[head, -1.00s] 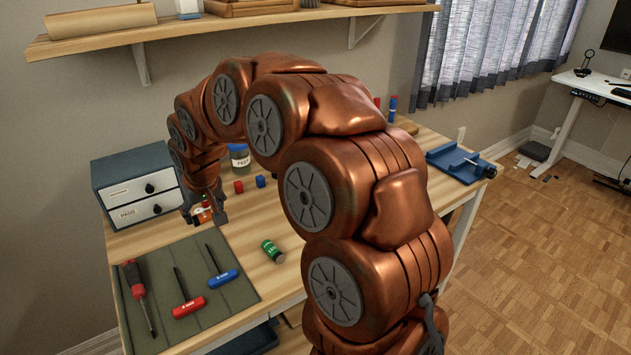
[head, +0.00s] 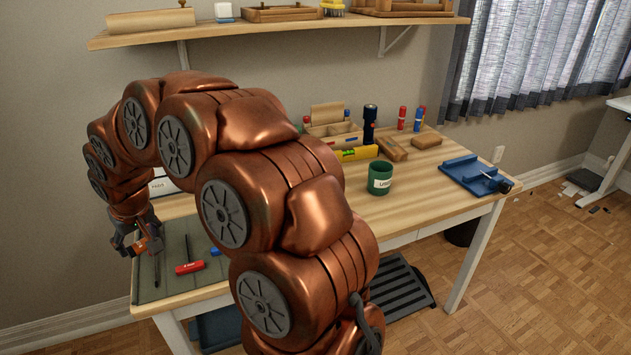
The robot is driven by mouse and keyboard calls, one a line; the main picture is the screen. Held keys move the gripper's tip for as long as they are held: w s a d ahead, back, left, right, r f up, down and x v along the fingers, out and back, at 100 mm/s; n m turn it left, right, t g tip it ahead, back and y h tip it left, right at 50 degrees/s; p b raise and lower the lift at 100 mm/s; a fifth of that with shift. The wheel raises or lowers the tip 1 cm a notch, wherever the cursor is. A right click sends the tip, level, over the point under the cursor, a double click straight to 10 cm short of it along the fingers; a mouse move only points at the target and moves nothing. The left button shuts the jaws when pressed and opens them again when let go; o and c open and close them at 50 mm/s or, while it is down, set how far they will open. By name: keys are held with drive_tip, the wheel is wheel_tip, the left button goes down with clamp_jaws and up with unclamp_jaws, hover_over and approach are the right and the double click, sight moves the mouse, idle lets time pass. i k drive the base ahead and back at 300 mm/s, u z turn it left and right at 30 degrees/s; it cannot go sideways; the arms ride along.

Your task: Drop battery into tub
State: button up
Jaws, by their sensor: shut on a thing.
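My gripper (head: 138,247) hangs at the left, above the tool mat (head: 207,270) near the desk's left end. It is shut on a small orange-and-dark thing, apparently the battery (head: 136,248), mostly covered by the fingers. A dark green tub (head: 380,180) with a white label, seemingly reading "USED", stands upright on the desk right of my arm. The tub is well apart from my gripper, with my arm between them in the picture. The inside bottom of the tub is hidden.
Behind the tub are a yellow level (head: 357,153), a dark flashlight (head: 370,124), wooden blocks (head: 392,148) and a tool holder (head: 335,133). A blue vise (head: 472,176) sits at the right end. A red-handled tool (head: 189,267) lies on the mat. Bare desk surrounds the tub.

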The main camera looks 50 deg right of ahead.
sight(388, 168)
drive_tip(key=k, duration=0.6)
drive_tip(key=z, duration=0.9)
drive_tip(key=i, duration=1)
